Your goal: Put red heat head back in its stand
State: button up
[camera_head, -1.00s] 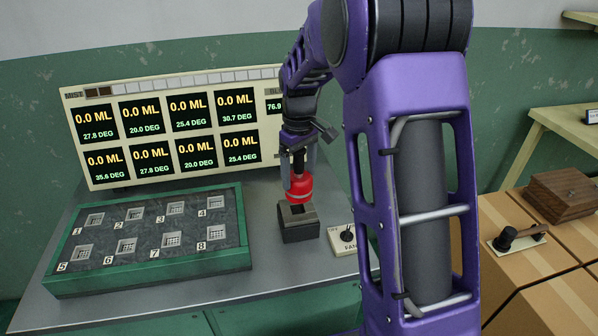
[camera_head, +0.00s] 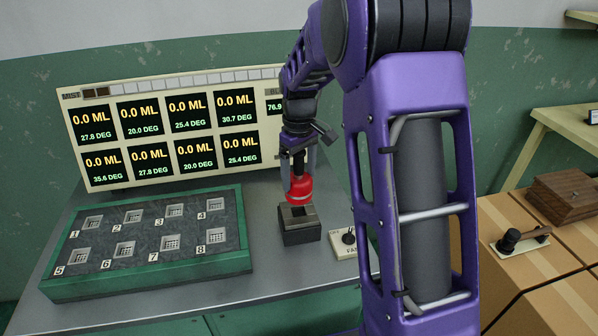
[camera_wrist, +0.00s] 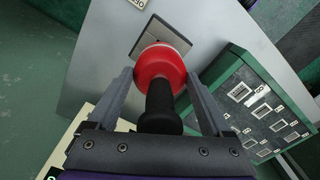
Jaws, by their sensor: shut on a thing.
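The red heat head (camera_head: 299,190) hangs from my gripper (camera_head: 298,165), just above its dark stand (camera_head: 300,235). The stand is a small block with a square opening in its top. In the wrist view the heat head (camera_wrist: 160,68) shows a red round body and a black handle (camera_wrist: 161,106) between the two fingers of my gripper (camera_wrist: 158,100). The gripper is shut on the black handle. Part of the stand (camera_wrist: 168,42) shows beyond the red body in the wrist view. I cannot tell whether the head touches the stand.
A green-framed tray (camera_head: 150,281) with numbered mesh spots lies left of the stand. A panel of several displays (camera_head: 166,85) stands behind. A fan switch plate (camera_head: 343,243) is close on the right of the stand. Bare metal bench lies in front.

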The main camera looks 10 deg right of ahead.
jog(key=shift+f+b, duration=0.7)
jog(key=shift+f, duration=0.7)
jog(key=shift+f, duration=0.25)
jog(key=shift+f+b, duration=0.5)
jog(key=shift+f, duration=0.4)
jog(key=o, duration=1.3)
jog(key=shift+c, duration=0.2)
jog(key=shift+o, duration=0.3)
jog(key=shift+s+f, duration=0.1)
jog(key=shift+f, duration=0.05)
